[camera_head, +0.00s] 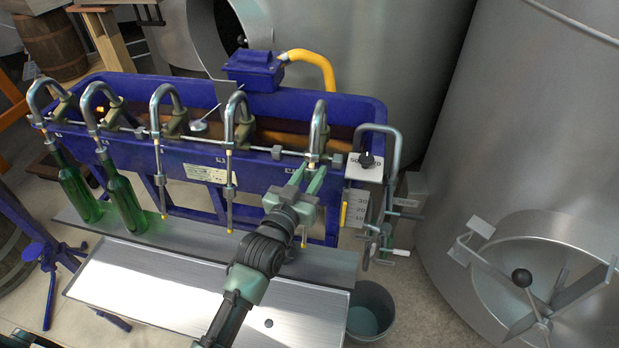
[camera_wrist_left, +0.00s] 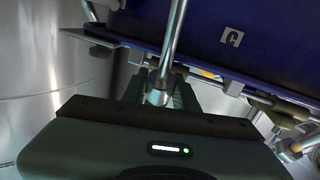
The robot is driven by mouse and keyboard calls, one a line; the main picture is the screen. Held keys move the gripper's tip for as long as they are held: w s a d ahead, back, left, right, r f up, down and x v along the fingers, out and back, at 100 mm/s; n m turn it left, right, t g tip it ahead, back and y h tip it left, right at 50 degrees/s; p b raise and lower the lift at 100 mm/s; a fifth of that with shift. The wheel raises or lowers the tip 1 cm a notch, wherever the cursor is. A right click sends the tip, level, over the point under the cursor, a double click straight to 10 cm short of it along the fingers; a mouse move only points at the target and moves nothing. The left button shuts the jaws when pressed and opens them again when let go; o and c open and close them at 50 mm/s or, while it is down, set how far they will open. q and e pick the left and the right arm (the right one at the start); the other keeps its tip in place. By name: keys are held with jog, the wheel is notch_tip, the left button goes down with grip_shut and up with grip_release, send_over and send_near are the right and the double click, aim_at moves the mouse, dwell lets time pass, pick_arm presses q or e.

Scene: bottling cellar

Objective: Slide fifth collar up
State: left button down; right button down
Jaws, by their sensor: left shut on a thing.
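The fifth filling spout (camera_head: 319,125) is a bent metal tube at the right end of the blue filler. My left gripper (camera_head: 309,178) reaches up from below and is shut around its straight lower part. In the left wrist view the fingers (camera_wrist_left: 160,95) close on the fifth collar (camera_wrist_left: 159,88), a shiny metal sleeve on the tube. The head view largely hides this collar behind the fingers. My right gripper is not in view.
Green bottles (camera_head: 75,188) (camera_head: 124,199) stand under the first two spouts on a metal shelf (camera_head: 200,236). A handled valve assembly (camera_head: 380,190) stands close right of my gripper. A grey bucket (camera_head: 371,312) is below right. Large steel tanks (camera_head: 520,130) fill the right side.

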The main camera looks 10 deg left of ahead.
aim_at(308, 178)
pick_arm(q)
jog(key=shift+r, duration=0.35)
jog(key=c, duration=1.1)
grip_release()
jog(key=shift+w+f, duration=0.1)
jog(key=shift+s+a+f, duration=0.1)
jog(key=shift+s+f, duration=0.05)
jog(key=shift+s, duration=0.35)
jog(key=b+v, duration=0.2)
jog(key=v, duration=0.4)
jog(key=shift+s, duration=0.4)
